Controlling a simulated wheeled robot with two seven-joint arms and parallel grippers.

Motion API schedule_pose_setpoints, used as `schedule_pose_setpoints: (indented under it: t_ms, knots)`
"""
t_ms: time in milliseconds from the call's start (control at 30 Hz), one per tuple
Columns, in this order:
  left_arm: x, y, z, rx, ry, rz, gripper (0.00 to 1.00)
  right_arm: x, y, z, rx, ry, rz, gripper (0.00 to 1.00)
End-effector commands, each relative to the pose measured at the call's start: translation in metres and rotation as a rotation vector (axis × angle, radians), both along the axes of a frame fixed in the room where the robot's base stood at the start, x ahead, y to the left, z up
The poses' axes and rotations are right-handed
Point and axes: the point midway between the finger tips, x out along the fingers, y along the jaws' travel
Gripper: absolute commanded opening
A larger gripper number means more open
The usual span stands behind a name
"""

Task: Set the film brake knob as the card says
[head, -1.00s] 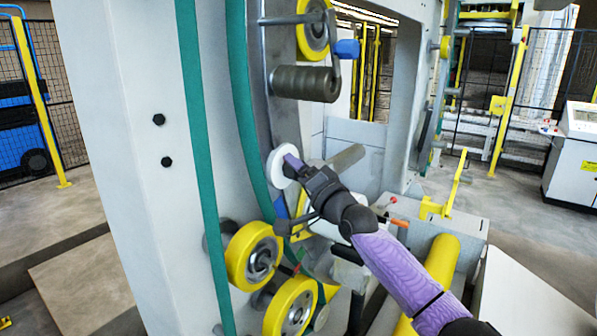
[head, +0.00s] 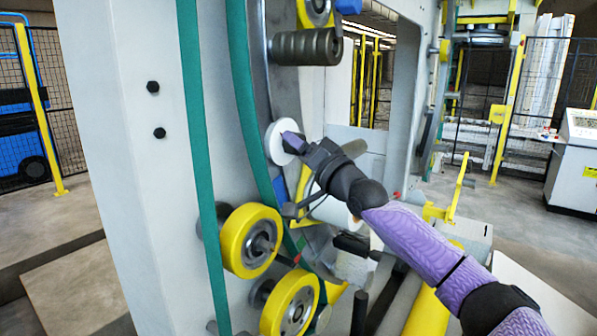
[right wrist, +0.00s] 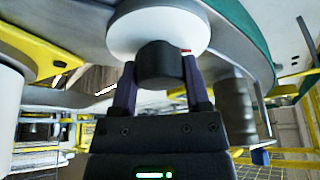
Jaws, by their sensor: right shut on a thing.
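The film brake knob (right wrist: 158,64) is a dark round knob in front of a white round dial plate (right wrist: 150,28). In the head view the dial plate (head: 277,146) is on the ring frame, and the knob is hidden behind my gripper. My right gripper (right wrist: 160,72) has one purple finger on each side of the knob and is shut on it. In the head view my right gripper (head: 291,142) reaches the dial from the right. A small red mark shows at the dial's edge in the right wrist view. The dial's markings and the card cannot be made out. My left gripper is not in view.
Yellow rollers (head: 252,241) sit below the dial, and a ribbed dark roller (head: 305,46) above it. A green belt (head: 200,150) runs down the frame. A white roll (head: 335,211) lies just under my right forearm. A console (head: 577,155) stands far right.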

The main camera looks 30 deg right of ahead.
Motion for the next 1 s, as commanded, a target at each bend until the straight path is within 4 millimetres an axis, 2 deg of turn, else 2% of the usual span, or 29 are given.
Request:
schedule_pose_setpoints:
  t_ms: [33, 133, 500, 1000]
  knots:
    - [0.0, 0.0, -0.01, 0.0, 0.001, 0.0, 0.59, 0.0, -0.002, -0.005, -0.039, -0.011, -0.004, 0.02]
    - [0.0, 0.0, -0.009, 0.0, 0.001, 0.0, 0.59, 0.0, -0.002, 0.0, -0.115, -0.045, -0.005, 0.01]
    - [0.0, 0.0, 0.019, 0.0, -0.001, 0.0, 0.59, 0.001, -0.001, 0.003, -0.331, -0.131, -0.001, 0.02]
    - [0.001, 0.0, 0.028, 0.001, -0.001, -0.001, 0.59, 0.001, -0.001, 0.0, -0.422, -0.171, 0.0, 0.02]
